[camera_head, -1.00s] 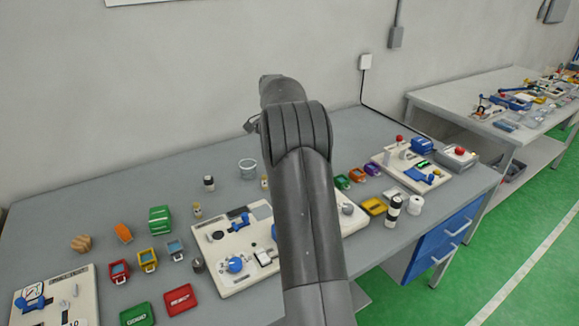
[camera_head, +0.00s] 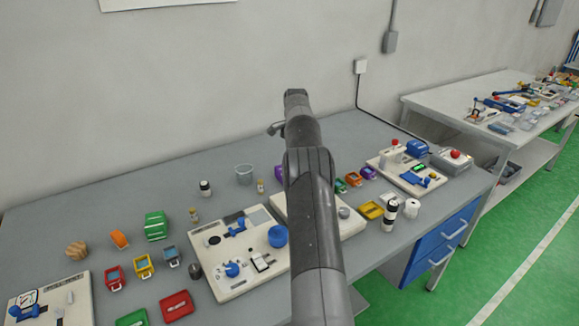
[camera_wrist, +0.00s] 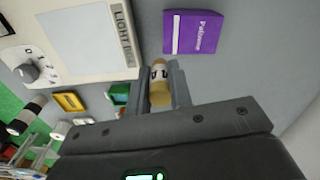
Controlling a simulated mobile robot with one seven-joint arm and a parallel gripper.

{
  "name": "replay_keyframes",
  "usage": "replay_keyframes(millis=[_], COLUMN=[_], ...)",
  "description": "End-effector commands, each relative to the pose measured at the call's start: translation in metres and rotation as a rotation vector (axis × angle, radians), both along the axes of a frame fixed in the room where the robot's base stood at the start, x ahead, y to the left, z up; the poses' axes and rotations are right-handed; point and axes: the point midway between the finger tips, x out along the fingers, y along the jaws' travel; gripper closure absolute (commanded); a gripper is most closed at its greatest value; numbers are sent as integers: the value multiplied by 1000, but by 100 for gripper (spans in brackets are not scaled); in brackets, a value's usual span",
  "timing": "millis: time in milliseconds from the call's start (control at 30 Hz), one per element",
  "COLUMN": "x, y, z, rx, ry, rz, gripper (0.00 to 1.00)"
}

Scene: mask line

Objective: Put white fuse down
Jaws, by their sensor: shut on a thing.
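In the wrist view a small fuse (camera_wrist: 159,84) with a white, dark-marked middle and tan ends sits between the two fingers of my gripper (camera_wrist: 161,82). The gripper is shut on it. Grey tabletop shows just beyond the fingertips; I cannot tell whether the fuse touches it. A cream light box panel (camera_wrist: 85,35) lies to the left of the fingers and a purple box (camera_wrist: 193,33) lies ahead to the right. In the head view my arm hides the gripper and the held fuse.
Two small gold-capped fuses (camera_head: 193,215) (camera_head: 261,186) and a black-and-white cylinder (camera_head: 205,188) stand on the bench (camera_head: 100,210). A clear cup (camera_head: 244,172) stands behind. A cream panel with a blue knob (camera_head: 277,236) lies left of my arm. Bare bench lies along the wall.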

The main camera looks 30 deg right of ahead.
Motion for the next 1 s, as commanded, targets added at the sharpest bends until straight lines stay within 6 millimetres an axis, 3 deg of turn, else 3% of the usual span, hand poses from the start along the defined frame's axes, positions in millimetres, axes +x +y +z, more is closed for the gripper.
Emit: replay_keyframes(millis=[100, 333, 600, 967, 1000], x=[13, 19, 18, 18, 18], y=[8, 12, 12, 12, 12], z=[-9, -18, -52, -56, -56], rx=[0, 1, 1, 0, 0], ry=[0, 1, 1, 1, 1], rz=[2, 0, 0, 1, 1], gripper=[100, 100, 100, 100, 78])
